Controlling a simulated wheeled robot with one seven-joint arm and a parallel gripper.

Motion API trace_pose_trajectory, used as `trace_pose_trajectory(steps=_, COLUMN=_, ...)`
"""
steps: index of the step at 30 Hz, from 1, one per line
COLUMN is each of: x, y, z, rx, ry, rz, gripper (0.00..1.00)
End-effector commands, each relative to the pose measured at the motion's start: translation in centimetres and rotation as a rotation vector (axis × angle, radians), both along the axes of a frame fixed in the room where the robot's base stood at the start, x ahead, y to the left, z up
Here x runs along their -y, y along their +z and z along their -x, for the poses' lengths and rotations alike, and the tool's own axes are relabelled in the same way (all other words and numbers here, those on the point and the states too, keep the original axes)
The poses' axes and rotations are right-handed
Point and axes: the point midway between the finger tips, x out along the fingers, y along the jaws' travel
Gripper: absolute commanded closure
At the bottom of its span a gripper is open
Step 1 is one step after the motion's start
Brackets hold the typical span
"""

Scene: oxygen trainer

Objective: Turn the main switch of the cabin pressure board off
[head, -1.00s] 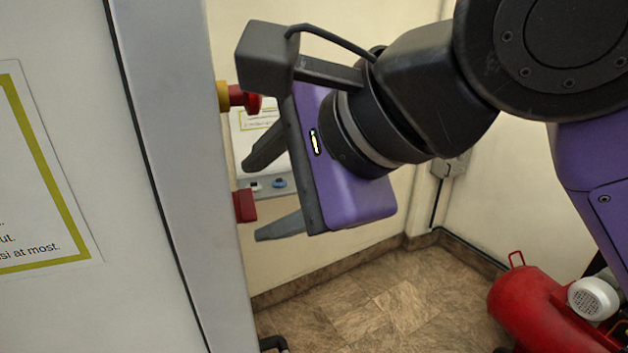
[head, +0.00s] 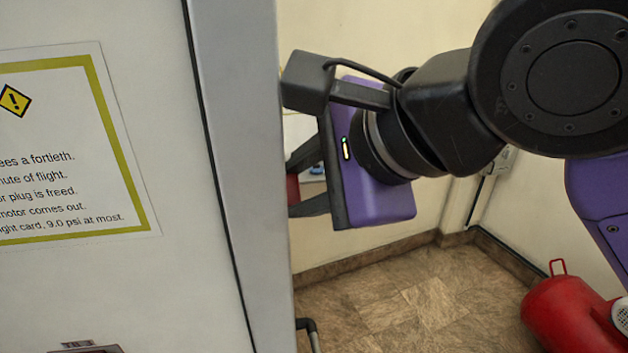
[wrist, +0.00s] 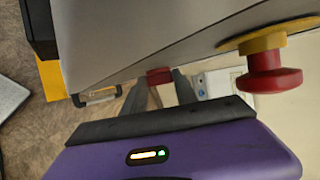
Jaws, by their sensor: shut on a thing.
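The grey cabinet (head: 238,200) fills the left of the head view, and my gripper (head: 293,187) reaches to its side face. A red switch part (head: 293,190) on that side sits between my two fingers, partly hidden by them and the cabinet edge. In the wrist view the same red part (wrist: 159,75) shows between the fingertips of my gripper (wrist: 160,84), which is shut on it. Its angle and any markings are too small to tell.
A red mushroom button on a yellow base (wrist: 272,72) sticks out beside the gripper in the wrist view. A metal handle (wrist: 97,95) is on the cabinet. The tiled floor (head: 400,300) between is clear.

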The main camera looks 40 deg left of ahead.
Motion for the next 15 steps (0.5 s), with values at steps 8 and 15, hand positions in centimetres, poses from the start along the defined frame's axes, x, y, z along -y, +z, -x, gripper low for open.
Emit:
trace_pose_trajectory(steps=8, x=0.1, y=-0.6, z=0.2, rx=0.049, ry=0.001, rz=-0.059, gripper=1.00)
trace_pose_trajectory(steps=15, x=0.2, y=-1.2, z=0.3, rx=0.159, ry=0.001, rz=-0.193, gripper=1.00)
